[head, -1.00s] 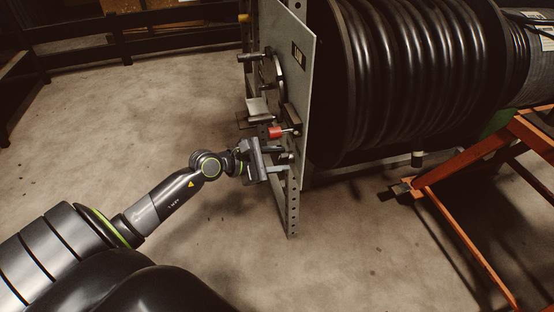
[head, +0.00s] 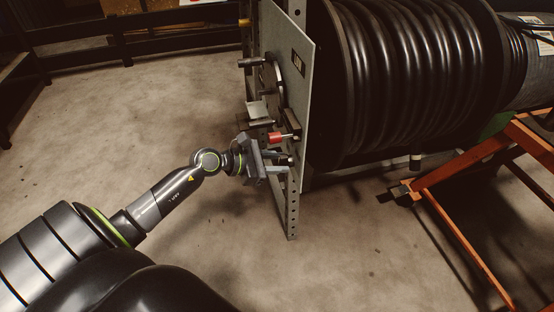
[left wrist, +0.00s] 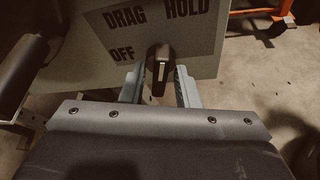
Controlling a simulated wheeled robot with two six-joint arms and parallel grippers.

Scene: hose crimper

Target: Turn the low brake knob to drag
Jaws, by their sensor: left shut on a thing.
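The low brake knob (left wrist: 158,68) is black with a pale pointer line, on a grey panel (left wrist: 90,70) in the left wrist view. The panel's dark label reads DRAG, HOLD and OFF. The pointer line stands nearly upright in that view, between DRAG and HOLD. My left gripper (left wrist: 158,88) has one finger on each side of the knob and is shut on it. In the head view my left gripper (head: 284,162) is at the lower edge of the upright panel, its fingers mostly hiding the knob. My right gripper is out of view.
A red-gripped lever (head: 278,136) sticks out just above my left gripper. A large black hose reel (head: 410,80) stands behind the panel. An orange frame (head: 460,165) is to the right. The concrete floor at left is clear.

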